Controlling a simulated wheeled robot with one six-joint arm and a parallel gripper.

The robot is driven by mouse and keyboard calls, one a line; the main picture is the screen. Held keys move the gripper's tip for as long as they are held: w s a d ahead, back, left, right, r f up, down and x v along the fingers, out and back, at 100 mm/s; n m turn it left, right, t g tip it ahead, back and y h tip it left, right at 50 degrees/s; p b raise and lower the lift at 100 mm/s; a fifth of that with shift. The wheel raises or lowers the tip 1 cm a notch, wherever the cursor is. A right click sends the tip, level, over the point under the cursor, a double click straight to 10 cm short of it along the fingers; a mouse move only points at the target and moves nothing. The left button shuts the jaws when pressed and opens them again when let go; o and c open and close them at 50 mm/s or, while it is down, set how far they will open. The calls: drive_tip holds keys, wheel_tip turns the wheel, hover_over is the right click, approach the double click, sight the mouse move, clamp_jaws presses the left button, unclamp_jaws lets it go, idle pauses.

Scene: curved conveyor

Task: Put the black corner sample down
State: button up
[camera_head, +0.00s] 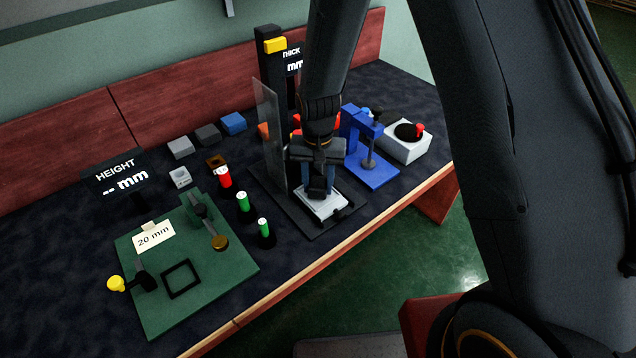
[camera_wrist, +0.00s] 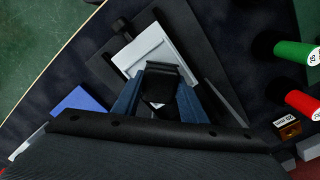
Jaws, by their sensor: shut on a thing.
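My gripper (camera_head: 317,188) points down over a fixture with a pale plate (camera_head: 325,208) on a dark base (camera_head: 297,222). Its two blue-grey fingers are shut on the black corner sample (camera_wrist: 160,76). In the wrist view, the sample sits between the fingers and overlaps the near part of the pale plate (camera_wrist: 151,47). I cannot tell whether the sample touches the plate.
A clear upright panel (camera_head: 267,130) stands close on the left. A blue stand (camera_head: 370,165) is close on the right, with a white box (camera_head: 403,150) beyond it. Red and green cylinders (camera_head: 243,202) and a green fixture board (camera_head: 215,283) lie left.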

sight(318, 182)
drive_tip(key=shift+f, duration=0.1)
drive_tip(key=o, duration=0.8)
wheel_tip(318, 182, up, 12)
drive_tip(key=b, duration=0.3)
drive_tip(key=s+d+r, duration=0.1)
drive_tip(key=s+d, duration=0.4)
drive_tip(key=s+d+n, duration=0.1)
drive_tip(key=s+d, duration=0.4)
drive_tip(key=s+d+r+n, duration=0.1)
drive_tip(key=s+d, duration=0.4)
drive_tip(key=shift+s+r+t, duration=0.1)
drive_tip(key=shift+r+t, duration=0.2)
drive_tip(key=shift+t, duration=0.1)
